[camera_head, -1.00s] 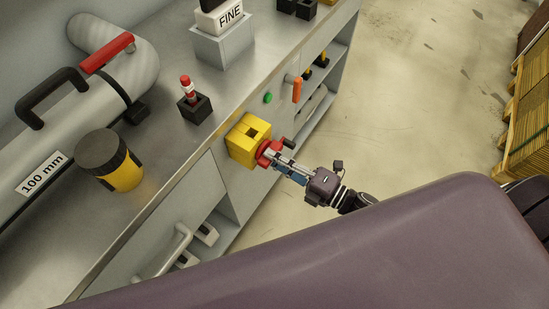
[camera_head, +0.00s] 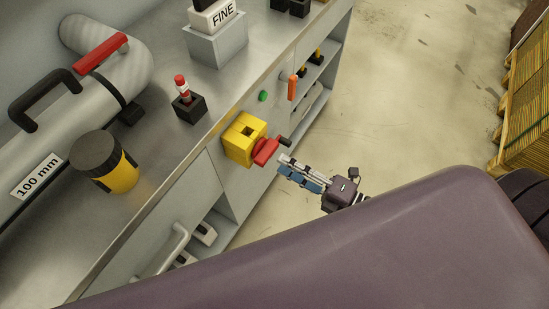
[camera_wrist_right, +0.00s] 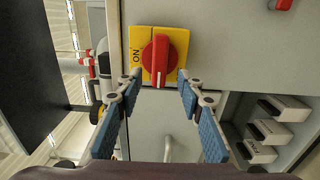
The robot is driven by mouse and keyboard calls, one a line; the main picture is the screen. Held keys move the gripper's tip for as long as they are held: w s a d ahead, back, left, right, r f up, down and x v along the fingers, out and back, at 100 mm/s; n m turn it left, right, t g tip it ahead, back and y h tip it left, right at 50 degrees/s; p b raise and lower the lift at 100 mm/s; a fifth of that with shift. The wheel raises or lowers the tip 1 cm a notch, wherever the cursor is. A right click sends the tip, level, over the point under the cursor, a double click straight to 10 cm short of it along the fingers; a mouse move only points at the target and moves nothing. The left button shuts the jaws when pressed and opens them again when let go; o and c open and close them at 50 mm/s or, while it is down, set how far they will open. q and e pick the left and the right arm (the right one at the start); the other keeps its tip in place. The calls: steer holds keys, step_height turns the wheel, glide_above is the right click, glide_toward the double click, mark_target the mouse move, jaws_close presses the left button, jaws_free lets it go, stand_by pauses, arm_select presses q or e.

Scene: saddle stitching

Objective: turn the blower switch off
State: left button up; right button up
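The blower switch is a yellow box (camera_head: 239,148) with a red knob (camera_head: 265,151) on the cabinet front. In the right wrist view the yellow plate (camera_wrist_right: 179,38) shows an "ON" label at its left. The red knob (camera_wrist_right: 159,60) stands lengthwise up and down in that picture, beside the label and not pointing at it. My right gripper (camera_head: 284,166) is open and empty, just off the knob. In the wrist view its blue-padded fingers (camera_wrist_right: 162,86) are spread below and to either side of the knob. My left gripper is not in view.
A green button (camera_head: 263,95) and an orange handle (camera_head: 292,88) are farther along the cabinet front. A pale handle (camera_head: 175,248) sticks out nearer. A yellow jar with black lid (camera_head: 97,153) and a red-white striped piece (camera_head: 181,86) stand on top.

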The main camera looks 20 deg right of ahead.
steer(key=v, duration=0.6)
steer(key=shift+s+d, duration=0.2)
steer(key=shift+s, duration=0.05)
steer(key=s+d+f+m+g+h, duration=0.1)
steer(key=d+f+m+h, duration=0.3)
steer(key=f, duration=0.5)
steer(key=s+d+f+m+g+h, duration=0.1)
steer(key=f+m+h, duration=0.1)
steer(key=f+m, duration=0.5)
steer(key=s+d+f+m+g+h, duration=0.1)
steer(key=d+f+m+h, duration=0.2)
steer(key=f, duration=0.7)
steer(key=s+a+f+m+g+h, duration=0.1)
steer(key=s+f+m+g, duration=0.3)
steer(key=s+f, duration=0.5)
steer(key=s+a+f+m+g+h, duration=0.1)
steer(key=s+a+f+m+g, duration=0.3)
steer(key=s+f, duration=0.5)
steer(key=s+m+g, duration=0.1)
steer(key=s+g, duration=0.1)
steer(key=s, duration=0.3)
steer(key=shift+a+f, duration=0.2)
steer(key=shift+f, duration=0.15)
steer(key=shift+c, duration=0.2)
